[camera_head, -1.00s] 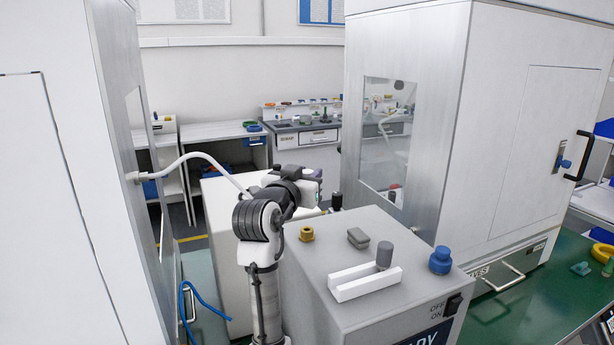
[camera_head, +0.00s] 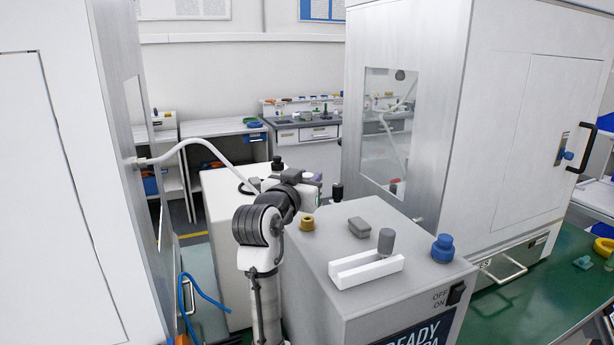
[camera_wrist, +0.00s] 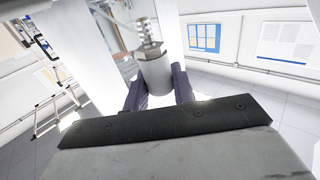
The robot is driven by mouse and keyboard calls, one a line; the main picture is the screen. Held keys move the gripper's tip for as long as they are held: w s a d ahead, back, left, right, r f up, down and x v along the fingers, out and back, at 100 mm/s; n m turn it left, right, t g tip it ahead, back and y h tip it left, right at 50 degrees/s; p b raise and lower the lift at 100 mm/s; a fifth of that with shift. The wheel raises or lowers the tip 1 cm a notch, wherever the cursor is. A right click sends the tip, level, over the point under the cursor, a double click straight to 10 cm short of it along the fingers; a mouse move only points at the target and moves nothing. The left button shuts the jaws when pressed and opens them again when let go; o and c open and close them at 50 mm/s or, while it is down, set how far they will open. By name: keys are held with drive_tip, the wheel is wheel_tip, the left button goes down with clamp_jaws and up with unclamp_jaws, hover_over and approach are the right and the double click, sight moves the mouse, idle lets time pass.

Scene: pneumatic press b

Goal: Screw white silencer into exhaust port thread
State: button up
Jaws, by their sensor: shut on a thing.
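My gripper (camera_wrist: 158,80) shows in the wrist view with its dark purple fingers closed on the lower part of the pale grey-white silencer (camera_wrist: 155,66). The silencer is a short cylinder with a ribbed metal thread (camera_wrist: 150,32) pointing away from the palm. In the head view my gripper (camera_head: 312,182) is beyond the grey box's back left corner, seen small and from the side. The silencer cannot be made out clearly there.
The grey box (camera_head: 330,310) carries a brass-coloured fitting (camera_head: 307,223), a white slotted block (camera_head: 366,269), a grey cylinder (camera_head: 386,242) and a blue knob (camera_head: 443,248). A large cabinet (camera_head: 500,130) stands right. A pale hose (camera_head: 205,143) arches behind my arm.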

drive_tip(key=shift+f+b, duration=0.5)
drive_tip(key=shift+f, duration=0.55)
drive_tip(key=shift+f+b, duration=0.95)
drive_tip(key=shift+f, duration=0.55)
idle(0.7)
drive_tip(key=o, duration=1)
drive_tip(key=shift+o, duration=0.2)
drive_tip(key=b+v, duration=0.4)
drive_tip(key=v, duration=1)
